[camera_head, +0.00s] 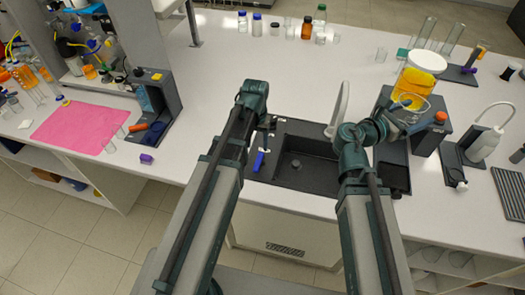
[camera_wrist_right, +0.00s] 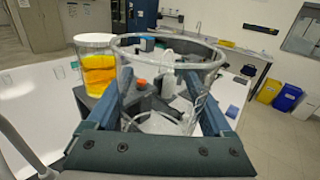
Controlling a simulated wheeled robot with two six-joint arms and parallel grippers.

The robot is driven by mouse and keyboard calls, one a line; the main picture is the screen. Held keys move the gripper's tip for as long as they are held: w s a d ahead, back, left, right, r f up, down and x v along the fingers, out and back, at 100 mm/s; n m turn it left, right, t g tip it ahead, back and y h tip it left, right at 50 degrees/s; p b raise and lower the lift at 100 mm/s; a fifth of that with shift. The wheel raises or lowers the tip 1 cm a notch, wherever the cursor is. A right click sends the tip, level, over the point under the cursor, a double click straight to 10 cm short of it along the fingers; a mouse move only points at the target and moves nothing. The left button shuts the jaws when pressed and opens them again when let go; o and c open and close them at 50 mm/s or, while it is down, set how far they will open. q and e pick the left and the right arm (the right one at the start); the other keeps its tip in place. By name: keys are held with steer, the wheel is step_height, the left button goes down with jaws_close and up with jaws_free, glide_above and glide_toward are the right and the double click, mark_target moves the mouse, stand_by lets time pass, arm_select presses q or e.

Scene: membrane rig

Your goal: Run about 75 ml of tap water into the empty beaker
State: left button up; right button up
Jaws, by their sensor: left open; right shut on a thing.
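The clear glass beaker (camera_head: 418,113) is held in my right gripper (camera_head: 400,104), to the right of the sink. In the right wrist view the beaker (camera_wrist_right: 166,42) stands wide-mouthed between the two blue fingers (camera_wrist_right: 166,100); no water shows in it. The white tap (camera_head: 340,105) rises behind the dark sink (camera_head: 310,150), left of the beaker and apart from it. My right arm covers part of the tap's base. My left gripper (camera_head: 260,158) points down at the sink's left edge, its blue fingertips visible and nothing seen in it.
A container of orange liquid (camera_head: 414,82) with a white lid stands just behind the beaker. A dark device with an orange knob (camera_head: 432,133) is close on the right. The bench left of the sink is mostly clear, up to a pink mat (camera_head: 80,127).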

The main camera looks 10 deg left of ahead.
mark_target(257, 165)
steer(key=shift+r, duration=0.1)
arm_select(q)
steer(key=shift+a+r, duration=0.1)
arm_select(e)
steer(key=shift+f, duration=0.2)
arm_select(q)
step_height(257, 165, down, 12)
steer(key=b, duration=1.2)
arm_select(e)
step_height(257, 165, down, 12)
steer(key=shift+r, duration=0.15)
arm_select(q)
jaws_close()
